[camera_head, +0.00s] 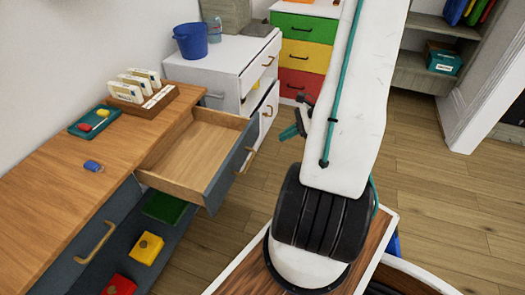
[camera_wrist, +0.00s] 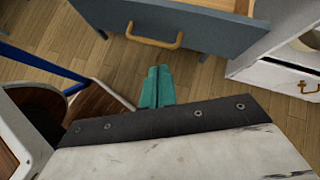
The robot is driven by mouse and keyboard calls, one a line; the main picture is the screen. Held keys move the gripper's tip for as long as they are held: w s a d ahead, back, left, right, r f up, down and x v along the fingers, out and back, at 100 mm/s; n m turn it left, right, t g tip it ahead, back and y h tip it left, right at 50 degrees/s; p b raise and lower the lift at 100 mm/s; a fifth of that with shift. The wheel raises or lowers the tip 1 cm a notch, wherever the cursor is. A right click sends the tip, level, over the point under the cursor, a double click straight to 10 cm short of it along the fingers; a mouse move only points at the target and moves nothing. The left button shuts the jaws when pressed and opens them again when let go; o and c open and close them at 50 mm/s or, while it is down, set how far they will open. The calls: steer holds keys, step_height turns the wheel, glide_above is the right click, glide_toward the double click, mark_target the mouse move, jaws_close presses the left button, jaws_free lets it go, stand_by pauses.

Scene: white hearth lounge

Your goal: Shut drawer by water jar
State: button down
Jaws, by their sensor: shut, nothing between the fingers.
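A small clear-looking jar (camera_head: 214,29), which fits the water jar, stands on the white cabinet (camera_head: 225,48) beside a blue bucket. The cabinet's white drawer front (camera_head: 260,66) with a wooden handle stands out from the body; a lower white front is below it. In the wrist view a white drawer (camera_wrist: 280,78) at the right shows an open inside. A grey-blue drawer (camera_head: 192,152) in the wooden counter is pulled out and empty; its front shows in the wrist view (camera_wrist: 200,30). My gripper (camera_head: 289,132) has teal fingers (camera_wrist: 155,86), shut and empty, in front of the drawers and apart from them.
The wooden counter (camera_head: 50,190) holds a card rack (camera_head: 145,103), a teal tray (camera_head: 82,128) and a small blue item (camera_head: 93,166). A blue bucket (camera_head: 190,41) stands on the cabinet. Coloured drawers (camera_head: 305,55) stand behind. The floor (camera_head: 430,190) at right is clear.

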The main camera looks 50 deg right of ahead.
steer(key=s+d+f+m+h, duration=0.1)
steer(key=s+d+f+m, duration=0.2)
steer(key=f, duration=0.2)
steer(key=w+a+f+t, duration=0.1)
steer(key=w+a+f, duration=0.4)
steer(key=w, duration=0.4)
steer(key=shift+w+a+f, duration=0.15)
steer(key=shift+w+a, duration=0.25)
steer(key=shift+a, duration=0.15)
